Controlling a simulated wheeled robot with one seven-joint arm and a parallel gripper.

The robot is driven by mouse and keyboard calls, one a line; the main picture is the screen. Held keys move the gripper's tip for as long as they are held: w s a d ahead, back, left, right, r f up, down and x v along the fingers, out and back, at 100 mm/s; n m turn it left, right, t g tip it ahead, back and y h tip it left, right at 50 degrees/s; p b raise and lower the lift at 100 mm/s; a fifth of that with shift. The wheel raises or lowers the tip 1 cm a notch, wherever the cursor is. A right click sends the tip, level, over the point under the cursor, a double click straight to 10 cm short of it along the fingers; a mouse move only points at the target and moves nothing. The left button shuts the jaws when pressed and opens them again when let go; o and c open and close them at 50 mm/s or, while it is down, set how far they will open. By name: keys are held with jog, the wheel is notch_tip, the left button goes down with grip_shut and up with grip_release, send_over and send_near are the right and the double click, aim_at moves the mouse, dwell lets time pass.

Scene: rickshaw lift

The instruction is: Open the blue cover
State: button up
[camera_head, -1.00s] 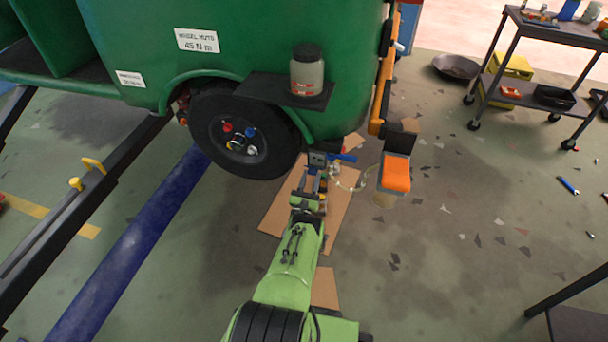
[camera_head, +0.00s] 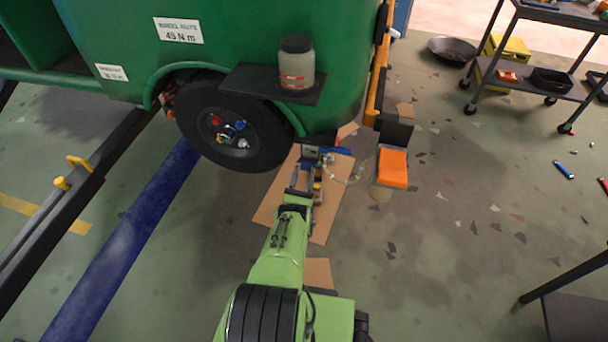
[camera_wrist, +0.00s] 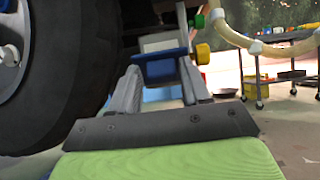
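A small blue part (camera_head: 340,151), which seems to be the blue cover, sits low beside the green vehicle's rear corner, next to a grey block (camera_head: 311,152). In the wrist view a blue box-like part (camera_wrist: 165,68) with a pale block above it shows just beyond my fingers. My gripper (camera_head: 311,172) is close in front of these parts. In the wrist view its two grey fingers (camera_wrist: 160,78) stand apart, one on each side of the blue part's lower area. I cannot tell whether they touch it. The cover looks shut, though its far side is hidden.
A black wheel (camera_head: 235,125) is close on the left. A pale hose (camera_wrist: 262,46) with green and yellow fittings is on the right. An orange-topped box (camera_head: 392,168) stands right of my gripper. Cardboard (camera_head: 325,222) lies below.

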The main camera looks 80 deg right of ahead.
jog(key=shift+o, duration=1.1)
notch_tip(320, 180, up, 10)
jog(key=p, duration=0.8)
jog(key=shift+p, duration=0.3)
